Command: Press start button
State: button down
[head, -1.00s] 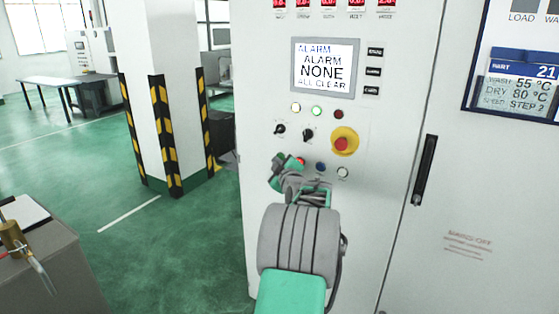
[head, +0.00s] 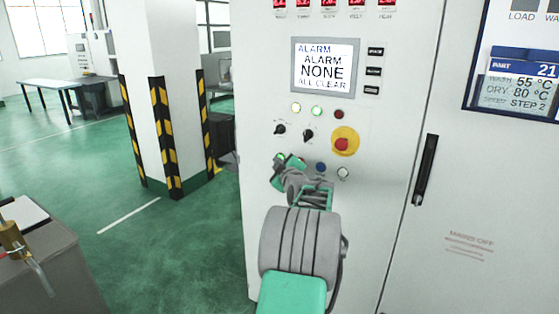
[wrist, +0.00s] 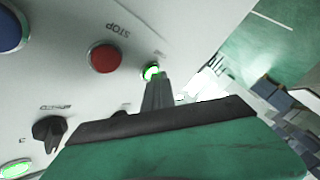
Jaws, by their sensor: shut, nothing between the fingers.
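The start button is a green round button (wrist: 151,70) on the white control panel, glowing in the wrist view. In the head view the glowing green button (head: 281,157) shows at the upper left of my gripper (head: 284,164). My gripper (wrist: 155,83) is shut and empty, its fingertips right at the lower edge of the green button in the wrist view. I cannot tell whether they touch it. The red button marked STOP (wrist: 104,58) is beside it in the wrist view; my gripper hides it in the head view.
A blue button (head: 320,167), a white button (head: 343,172), black knobs (head: 308,135) and a red emergency stop on a yellow base (head: 343,143) sit close by. The screen (head: 323,67) reads ALARM NONE, ALL CLEAR. A striped pillar (head: 171,130) stands to the left.

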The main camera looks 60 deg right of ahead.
jog(key=shift+a, duration=0.1)
jog(key=shift+s+a+b, duration=0.1)
jog(key=shift+a+b, duration=0.65)
jog(key=shift+b, duration=0.1)
jog(key=a+b, duration=0.2)
jog(key=a, duration=0.1)
jog(key=a+b, duration=0.1)
jog(key=a, duration=0.1)
jog(key=shift+s, duration=0.25)
dwell(0.4)
